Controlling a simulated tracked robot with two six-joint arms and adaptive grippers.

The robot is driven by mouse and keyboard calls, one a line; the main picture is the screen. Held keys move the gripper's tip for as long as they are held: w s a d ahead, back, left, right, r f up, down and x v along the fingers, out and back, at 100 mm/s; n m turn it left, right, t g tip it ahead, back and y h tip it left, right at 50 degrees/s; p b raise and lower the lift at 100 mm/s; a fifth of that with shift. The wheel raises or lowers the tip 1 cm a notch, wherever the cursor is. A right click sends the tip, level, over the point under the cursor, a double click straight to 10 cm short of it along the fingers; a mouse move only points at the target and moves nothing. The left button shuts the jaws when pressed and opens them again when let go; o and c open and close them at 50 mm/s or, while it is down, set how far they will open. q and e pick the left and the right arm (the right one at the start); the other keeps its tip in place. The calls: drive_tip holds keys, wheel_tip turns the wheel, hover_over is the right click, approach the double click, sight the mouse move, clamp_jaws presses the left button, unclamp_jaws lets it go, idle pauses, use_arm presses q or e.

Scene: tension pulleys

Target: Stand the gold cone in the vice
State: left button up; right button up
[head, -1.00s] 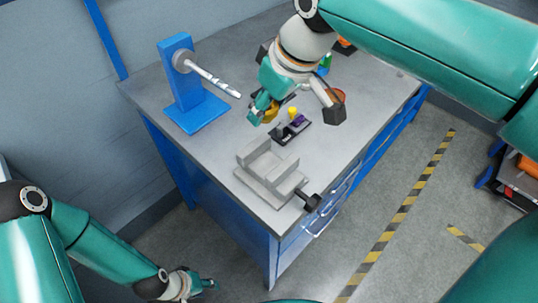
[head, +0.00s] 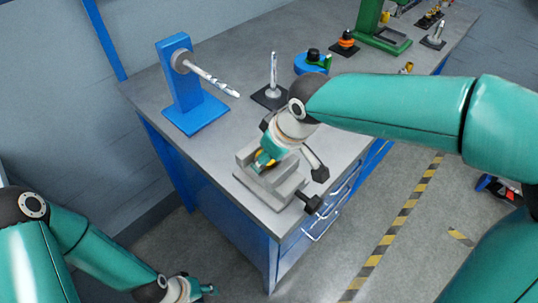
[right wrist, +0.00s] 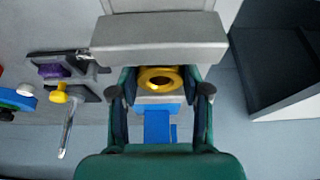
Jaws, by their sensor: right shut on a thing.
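The gold cone (right wrist: 160,78) shows as a gold ring seen end-on, held between the fingers of my right gripper (right wrist: 160,98). In the head view the right gripper (head: 281,164) is over the grey vice (head: 283,190), and a bit of gold shows at its fingers. A grey vice jaw (right wrist: 158,38) lies just beyond the cone in the right wrist view. The cone's lower end is hidden, so I cannot tell whether it touches the vice. My left gripper (head: 203,290) is low at the bottom edge, away from the bench; its opening is unclear.
A blue stand (head: 180,88) with a spiral bit is at the bench's left. A metal rod (head: 273,72) stands on a dark base behind the vice. A dark holder (right wrist: 60,66) with purple and yellow pieces is beside the gripper. The bench's front left is clear.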

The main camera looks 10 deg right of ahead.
drive_tip(key=o, duration=0.7)
drive_tip(key=shift+f, duration=0.1)
drive_tip(key=o, duration=0.5)
drive_tip(key=shift+r, duration=0.2)
drive_tip(key=v, duration=1.2)
drive_tip(key=shift+r+p, duration=0.15)
drive_tip(key=shift+p, duration=0.2)
